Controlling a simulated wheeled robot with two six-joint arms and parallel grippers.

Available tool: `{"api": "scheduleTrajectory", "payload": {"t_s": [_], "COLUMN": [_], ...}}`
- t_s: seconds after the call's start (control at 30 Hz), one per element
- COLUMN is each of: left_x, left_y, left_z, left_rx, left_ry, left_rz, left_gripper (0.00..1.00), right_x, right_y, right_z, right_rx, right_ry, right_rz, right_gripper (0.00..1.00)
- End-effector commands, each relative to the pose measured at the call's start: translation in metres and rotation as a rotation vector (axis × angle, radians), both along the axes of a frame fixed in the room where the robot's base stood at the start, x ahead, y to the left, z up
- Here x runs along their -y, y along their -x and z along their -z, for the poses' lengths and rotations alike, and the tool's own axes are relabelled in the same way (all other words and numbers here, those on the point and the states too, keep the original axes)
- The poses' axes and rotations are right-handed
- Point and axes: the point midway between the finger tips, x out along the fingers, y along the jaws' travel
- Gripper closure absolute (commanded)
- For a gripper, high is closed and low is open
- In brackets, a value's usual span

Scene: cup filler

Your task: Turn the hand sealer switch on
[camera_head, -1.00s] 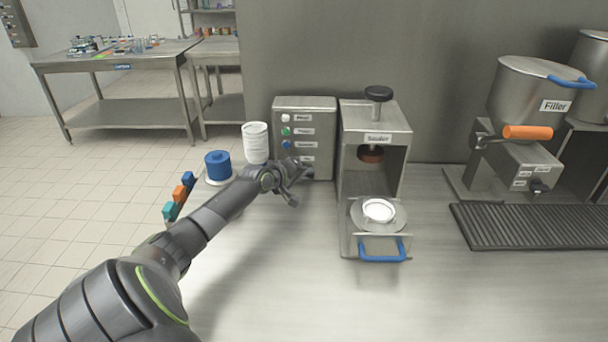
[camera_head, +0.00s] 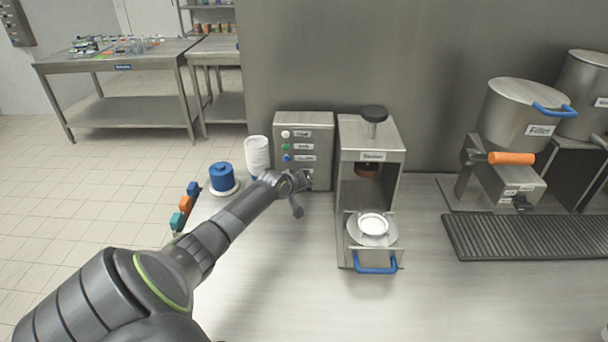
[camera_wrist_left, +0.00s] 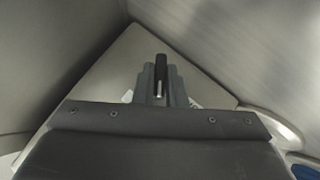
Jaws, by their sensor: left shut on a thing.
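The sealer (camera_head: 372,150) stands in the middle of the head view, with a grey control box (camera_head: 303,125) to its left. The box front has white, green and blue buttons with labels. My left gripper (camera_head: 304,182) is at the lower right of the box front. In the left wrist view its jaws (camera_wrist_left: 160,88) are shut on a dark switch knob (camera_wrist_left: 161,72) with a pale line on it. The knob is hidden behind the gripper in the head view. My right gripper is not in view.
A white cup stack (camera_head: 257,156) and a blue object (camera_head: 221,178) stand left of the box. The sealer's tray holds a white-rimmed cup (camera_head: 373,224) above a blue handle (camera_head: 376,264). The filler (camera_head: 527,115) and a ribbed grate (camera_head: 530,236) are right. The front counter is clear.

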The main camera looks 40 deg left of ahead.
Motion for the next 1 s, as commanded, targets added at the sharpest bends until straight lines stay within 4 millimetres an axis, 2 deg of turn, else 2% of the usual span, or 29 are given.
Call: {"api": "scheduleTrajectory", "payload": {"t_s": [0.03,0.3,0.7,1.0], "left_x": [0.002,0.003,0.004,0.004], "left_y": [-0.001,-0.003,-0.004,-0.004], "left_z": [-0.009,-0.007,-0.003,-0.003], "left_rx": [-0.026,-0.182,-0.345,-0.391], "left_ry": [-0.028,-0.214,-0.413,-0.467], "left_rz": [0.0,0.0,0.0,0.0], "left_gripper": [1.0,1.0,1.0,1.0], "right_x": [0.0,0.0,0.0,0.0], "right_y": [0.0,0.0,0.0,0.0], "right_z": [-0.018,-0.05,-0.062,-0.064], "right_rx": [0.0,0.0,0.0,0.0], "right_ry": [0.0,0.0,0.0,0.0], "right_rz": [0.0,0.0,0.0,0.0], "right_gripper": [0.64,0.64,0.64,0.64]}}
